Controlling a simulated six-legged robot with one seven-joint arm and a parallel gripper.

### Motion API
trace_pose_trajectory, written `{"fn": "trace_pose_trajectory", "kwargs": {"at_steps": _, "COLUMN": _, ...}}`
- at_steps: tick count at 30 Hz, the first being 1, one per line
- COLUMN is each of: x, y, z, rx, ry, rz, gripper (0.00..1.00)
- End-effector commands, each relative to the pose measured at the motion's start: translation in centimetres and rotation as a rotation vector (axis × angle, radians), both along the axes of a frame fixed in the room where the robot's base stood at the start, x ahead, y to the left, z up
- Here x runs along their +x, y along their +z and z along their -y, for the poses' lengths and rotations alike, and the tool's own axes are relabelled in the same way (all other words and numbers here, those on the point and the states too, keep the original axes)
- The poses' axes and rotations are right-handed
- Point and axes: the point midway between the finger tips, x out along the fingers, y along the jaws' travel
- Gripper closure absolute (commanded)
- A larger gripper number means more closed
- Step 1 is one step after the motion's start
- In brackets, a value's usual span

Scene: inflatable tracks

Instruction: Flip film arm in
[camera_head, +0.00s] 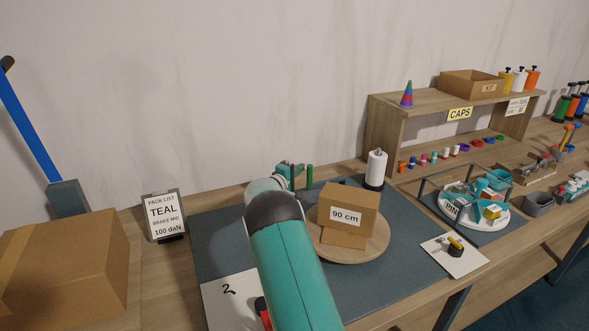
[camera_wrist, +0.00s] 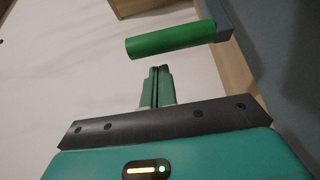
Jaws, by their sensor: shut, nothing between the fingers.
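A green cylindrical handle (camera_wrist: 170,41) on a blue-grey bracket (camera_wrist: 218,18) shows in the wrist view and seems to be the film arm's grip. In the head view a thin green upright rod (camera_head: 309,175) stands behind the round wooden turntable (camera_head: 374,247). My gripper (camera_wrist: 160,70) is shut and empty, with its tips just short of the handle and apart from it in the wrist view. In the head view my gripper (camera_head: 291,172) is just left of the rod. My arm hides part of the mat and the turntable's left side.
A carton marked 90 cm (camera_head: 347,210) sits on the turntable. A white film roll (camera_head: 376,167) stands behind right. A pack list sign (camera_head: 164,215) and large carton (camera_head: 70,268) are left. A shelf (camera_head: 455,101) and round white tray (camera_head: 473,211) are right.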

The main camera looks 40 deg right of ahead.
Motion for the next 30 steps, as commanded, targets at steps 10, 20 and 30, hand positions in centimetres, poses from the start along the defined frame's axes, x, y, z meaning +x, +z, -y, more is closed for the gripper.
{"fn": "trace_pose_trajectory", "kwargs": {"at_steps": 10, "x": -1.5, "y": 0.1, "z": -0.1, "rx": 0.000, "ry": 0.001, "rz": 0.001, "gripper": 1.00}}
{"fn": "trace_pose_trajectory", "kwargs": {"at_steps": 20, "x": -1.8, "y": 0.1, "z": -0.2, "rx": 0.000, "ry": 0.002, "rz": 0.000, "gripper": 1.00}}
{"fn": "trace_pose_trajectory", "kwargs": {"at_steps": 30, "x": -6.2, "y": 0.1, "z": -0.7, "rx": -0.002, "ry": 0.001, "rz": -0.002, "gripper": 1.00}}
